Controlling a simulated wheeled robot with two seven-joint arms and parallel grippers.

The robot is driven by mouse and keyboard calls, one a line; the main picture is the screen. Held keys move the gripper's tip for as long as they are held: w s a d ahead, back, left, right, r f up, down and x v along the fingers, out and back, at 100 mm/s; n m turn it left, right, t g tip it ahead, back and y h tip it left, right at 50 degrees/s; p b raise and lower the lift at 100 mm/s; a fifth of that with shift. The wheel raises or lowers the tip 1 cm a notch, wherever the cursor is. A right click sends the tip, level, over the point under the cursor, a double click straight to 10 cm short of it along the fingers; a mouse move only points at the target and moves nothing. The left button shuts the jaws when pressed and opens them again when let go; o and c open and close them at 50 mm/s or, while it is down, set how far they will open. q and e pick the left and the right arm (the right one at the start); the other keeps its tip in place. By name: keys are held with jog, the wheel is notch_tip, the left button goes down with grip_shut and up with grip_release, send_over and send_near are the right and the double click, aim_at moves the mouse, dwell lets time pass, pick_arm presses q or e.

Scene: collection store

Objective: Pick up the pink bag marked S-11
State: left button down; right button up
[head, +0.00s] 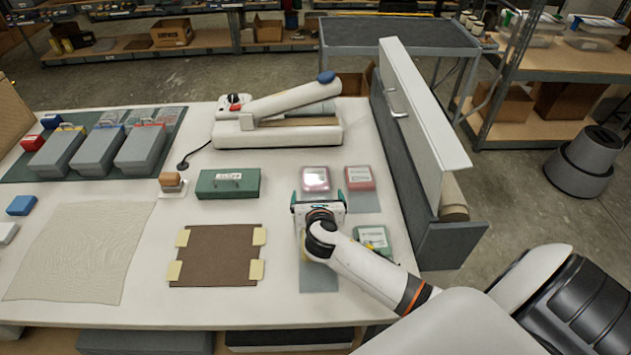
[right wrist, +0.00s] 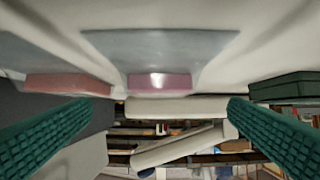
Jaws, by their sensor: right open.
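Two pink bags lie side by side on the right of the table, and their markings are too small to read. One pink bag (head: 315,179), with a bright glare on top, lies just beyond my right gripper (head: 318,200). The other pink bag (head: 359,178) lies to its right. My right gripper is open and empty, pointing at the nearer bag but apart from it. In the right wrist view, which is upside down, one pink bag (right wrist: 158,83) sits centrally between the fingers and the other (right wrist: 68,83) at the left. My left gripper is not seen.
A green bag (head: 372,238) lies right of my right wrist. A green box (head: 228,183) stands to the left, beside a wooden-handled stamp (head: 172,182). A white press (head: 278,130) stands behind. A tall upright panel (head: 424,130) borders the table's right side.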

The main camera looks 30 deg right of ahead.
aim_at(316, 185)
jog(key=x, duration=0.7)
jog(key=shift+w+d+f, duration=0.1)
jog(key=shift+w+f, duration=0.05)
jog(key=c, duration=1.1)
